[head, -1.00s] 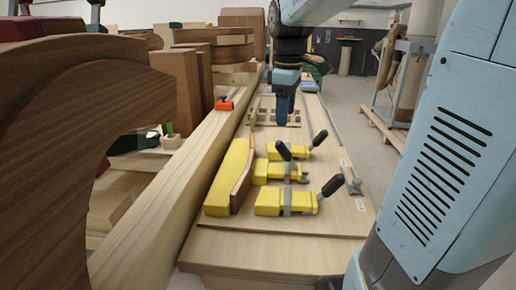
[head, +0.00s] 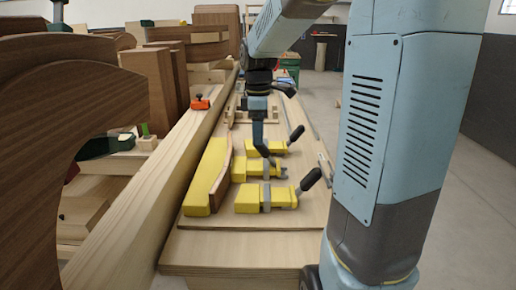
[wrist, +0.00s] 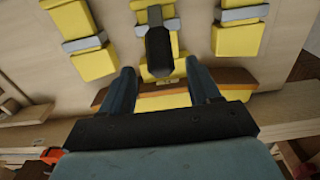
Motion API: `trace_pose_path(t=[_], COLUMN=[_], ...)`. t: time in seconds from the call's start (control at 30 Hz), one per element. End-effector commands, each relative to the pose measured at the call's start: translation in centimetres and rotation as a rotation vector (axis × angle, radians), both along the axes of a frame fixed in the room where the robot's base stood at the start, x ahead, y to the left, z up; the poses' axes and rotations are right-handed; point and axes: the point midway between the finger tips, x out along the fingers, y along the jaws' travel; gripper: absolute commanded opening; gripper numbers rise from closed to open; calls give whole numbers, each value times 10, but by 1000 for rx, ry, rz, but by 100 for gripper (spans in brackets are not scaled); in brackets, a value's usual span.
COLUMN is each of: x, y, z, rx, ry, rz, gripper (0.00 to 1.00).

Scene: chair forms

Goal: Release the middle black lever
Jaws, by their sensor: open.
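Three yellow clamps lie in a row on the wooden board: a far one (head: 275,147), a middle one (head: 248,169) and a near one (head: 262,198). The far black lever (head: 297,133) and the near black lever (head: 311,179) stand tilted up to the right. My gripper (head: 262,152) is open and points down over the middle clamp, hiding its lever in the head view. In the wrist view, the middle black lever (wrist: 159,50) lies in line with the gap between my open fingers (wrist: 160,68), with no clear contact.
A curved brown wooden strip with a yellow block (head: 204,178) lies left of the clamps. A long wooden beam (head: 150,190) runs along the left, with an orange clamp (head: 200,103) on it. A large dark curved wood piece (head: 60,110) stands nearby at left.

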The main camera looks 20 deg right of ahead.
Motion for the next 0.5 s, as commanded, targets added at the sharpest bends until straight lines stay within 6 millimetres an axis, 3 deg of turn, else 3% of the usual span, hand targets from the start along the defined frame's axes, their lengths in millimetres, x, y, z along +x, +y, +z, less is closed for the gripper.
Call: trace_pose_path(t=[0.2, 0.5], x=[-1, 0], y=[0, 0], z=[-35, -56], rx=[0, 0], ry=[3, 1], rz=[0, -2], gripper=[62, 62])
